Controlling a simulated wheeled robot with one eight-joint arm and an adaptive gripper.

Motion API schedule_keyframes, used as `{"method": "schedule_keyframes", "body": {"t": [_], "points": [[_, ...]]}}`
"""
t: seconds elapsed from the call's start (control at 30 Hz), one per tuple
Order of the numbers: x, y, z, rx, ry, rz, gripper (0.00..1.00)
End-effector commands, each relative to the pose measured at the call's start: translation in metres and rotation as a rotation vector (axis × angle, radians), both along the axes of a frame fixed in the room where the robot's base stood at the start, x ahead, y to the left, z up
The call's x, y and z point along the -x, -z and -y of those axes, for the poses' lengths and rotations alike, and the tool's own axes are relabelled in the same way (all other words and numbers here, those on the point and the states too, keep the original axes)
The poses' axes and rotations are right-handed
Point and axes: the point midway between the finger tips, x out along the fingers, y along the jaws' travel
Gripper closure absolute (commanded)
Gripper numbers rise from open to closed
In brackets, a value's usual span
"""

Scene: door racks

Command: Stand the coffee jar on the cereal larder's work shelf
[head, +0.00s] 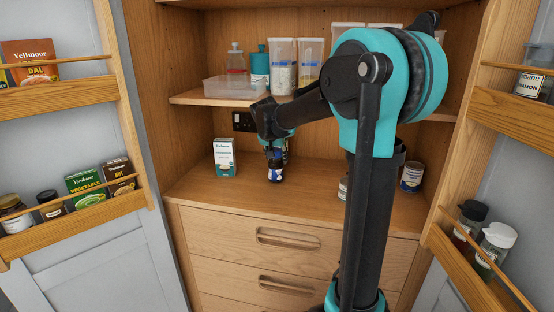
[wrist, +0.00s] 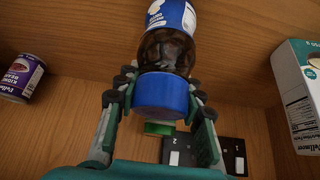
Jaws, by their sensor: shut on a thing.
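The coffee jar (head: 275,171) has dark contents, a blue and white label and a blue lid. In the head view it is upright at the work shelf (head: 315,200), right of a white and green box. My gripper (head: 274,148) comes from above and is shut on the jar. In the wrist view the jar (wrist: 166,50) appears lid-down, with my gripper's fingers (wrist: 162,92) on both sides near the blue lid. The jar's base is cut off there, so I cannot tell whether it touches the shelf.
The box (head: 224,157) stands at left on the work shelf; a blue-labelled tin (head: 412,176) stands at right, partly beyond my arm. A black socket (head: 243,121) is on the back wall. The upper shelf (head: 200,98) holds containers. Open doors with racks flank both sides.

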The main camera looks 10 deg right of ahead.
Motion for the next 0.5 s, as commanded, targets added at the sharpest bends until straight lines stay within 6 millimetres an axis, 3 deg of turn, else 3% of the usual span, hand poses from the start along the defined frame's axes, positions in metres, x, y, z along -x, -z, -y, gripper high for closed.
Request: {"method": "schedule_keyframes", "body": {"t": [0.33,0.37,0.5], "points": [[0.0009,0.0063,-0.0009,0.0,-0.001,0.001,0.98],[0.0009,0.0068,-0.001,0.0,-0.001,0.0,0.61],[0.001,0.0065,-0.001,0.0,-0.001,0.001,0.44]]}}
